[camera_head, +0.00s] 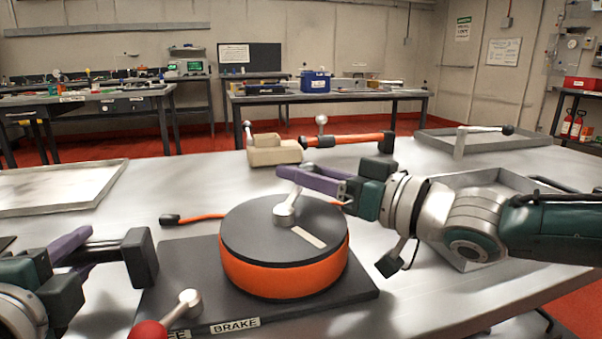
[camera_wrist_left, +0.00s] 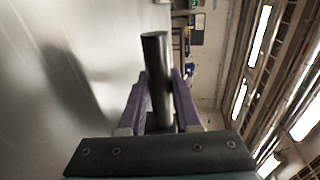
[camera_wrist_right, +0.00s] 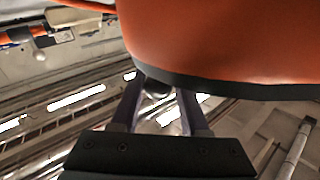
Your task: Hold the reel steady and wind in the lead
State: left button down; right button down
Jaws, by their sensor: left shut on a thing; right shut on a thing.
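The reel (camera_head: 283,278), an orange drum with a dark top and a pale strip, sits on a dark base plate (camera_head: 200,262) in the head view. Its orange rim also fills the top of the right wrist view (camera_wrist_right: 225,40). My right gripper (camera_head: 285,175) is shut on the crank (camera_head: 284,212) above the drum top; its fingers partly hide the grip. The lead (camera_head: 205,216) is a short orange cord with a dark plug (camera_head: 170,219), left of the reel. My left gripper (camera_head: 88,236) is shut on a dark cylindrical handle (camera_wrist_left: 157,75), left of the base; what carries it is unclear.
A lever with a red knob (camera_head: 150,330) stands at the base front by the BRAKE label (camera_head: 235,325). A beige block (camera_head: 275,152) and an orange bar with dark ends (camera_head: 345,140) lie behind the reel. Trays sit at left (camera_head: 70,206) and back right (camera_head: 425,137).

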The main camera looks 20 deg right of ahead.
jog(key=shift+w+a+f+n+g+y, duration=0.15)
jog(key=shift+w+n+g+y, duration=0.05)
jog(key=shift+n+g+y, duration=0.3)
jog(key=shift+w+a+f+n+g+y, duration=0.1)
jog(key=shift+w+n+g+y, duration=0.1)
jog(key=shift+n+g+y, duration=0.3)
jog(key=shift+a+g+y, duration=0.15)
jog(key=shift+g+y, duration=0.25)
jog(key=shift+a+f+n+g, duration=0.15)
jog(key=shift+n+g, duration=0.25)
jog(key=shift+n, duration=0.1)
jog(key=c, duration=0.6)
grip_release()
jog(key=shift+s, duration=0.1)
jog(key=shift+c, duration=0.2)
jog(key=shift+o, duration=0.8)
jog(key=shift+r, duration=0.2)
jog(key=v, duration=1.2)
jog(key=shift+f, duration=0.25)
